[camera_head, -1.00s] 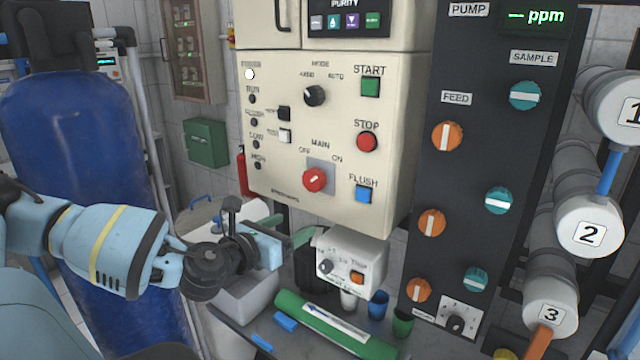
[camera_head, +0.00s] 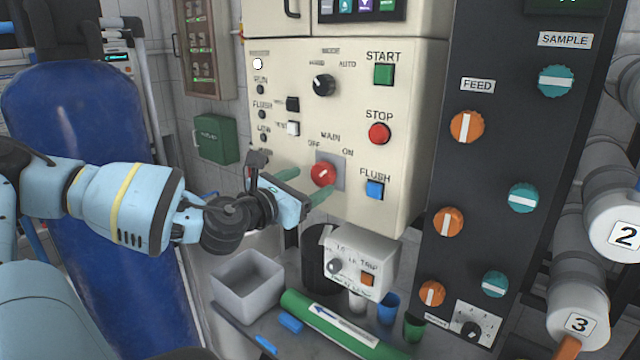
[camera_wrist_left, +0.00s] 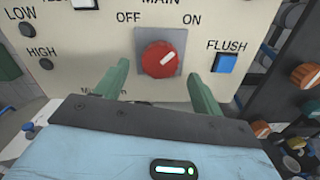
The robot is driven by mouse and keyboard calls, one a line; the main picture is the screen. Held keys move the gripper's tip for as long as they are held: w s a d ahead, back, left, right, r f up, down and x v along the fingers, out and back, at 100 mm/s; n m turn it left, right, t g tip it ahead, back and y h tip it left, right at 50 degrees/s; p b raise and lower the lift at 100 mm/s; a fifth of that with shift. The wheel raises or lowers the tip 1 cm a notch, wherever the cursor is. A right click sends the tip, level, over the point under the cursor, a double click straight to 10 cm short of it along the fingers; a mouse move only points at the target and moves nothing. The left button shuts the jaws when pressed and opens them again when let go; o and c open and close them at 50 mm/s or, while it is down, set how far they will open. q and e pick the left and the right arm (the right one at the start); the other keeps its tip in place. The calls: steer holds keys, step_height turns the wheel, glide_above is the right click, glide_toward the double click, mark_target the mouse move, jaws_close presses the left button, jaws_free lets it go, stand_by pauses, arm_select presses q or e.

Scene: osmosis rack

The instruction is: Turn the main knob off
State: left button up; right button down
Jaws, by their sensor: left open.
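The red main knob (camera_head: 323,174) sits on a grey square plate on the cream control panel (camera_head: 408,150), between the OFF and ON labels. In the left wrist view the knob (camera_wrist_left: 159,59) has a white mark pointing up and right, toward ON. My left gripper (camera_head: 306,182) is open and empty in front of the panel. Its two green fingers (camera_wrist_left: 158,84) stand on either side of the knob in the wrist view, apart from it. Whether the fingertips reach the panel I cannot tell. My right gripper does not show.
The blue FLUSH button (camera_head: 375,190) is right of the knob, with the red STOP button (camera_head: 379,133) above it. A small white box (camera_head: 360,262) with a knob and orange switch stands below. A grey bin (camera_head: 247,287) and green tube (camera_head: 340,325) are lower down.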

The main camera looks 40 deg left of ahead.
mark_target(319, 177)
arm_select(q)
steer(key=shift+w+a+f+b, duration=0.15)
steer(key=shift+w+b, duration=0.2)
steer(key=shift+w, duration=0.35)
steer(key=shift+w+a+f+b, duration=0.1)
steer(key=shift+w+b, duration=0.25)
steer(key=shift+w, duration=0.3)
steer(key=shift+w+r, duration=0.2)
steer(key=shift+w, duration=0.1)
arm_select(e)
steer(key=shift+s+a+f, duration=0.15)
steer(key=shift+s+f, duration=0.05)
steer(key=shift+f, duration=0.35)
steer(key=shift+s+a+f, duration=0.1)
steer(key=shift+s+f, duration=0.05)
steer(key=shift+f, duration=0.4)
arm_select(q)
steer(key=c, duration=1)
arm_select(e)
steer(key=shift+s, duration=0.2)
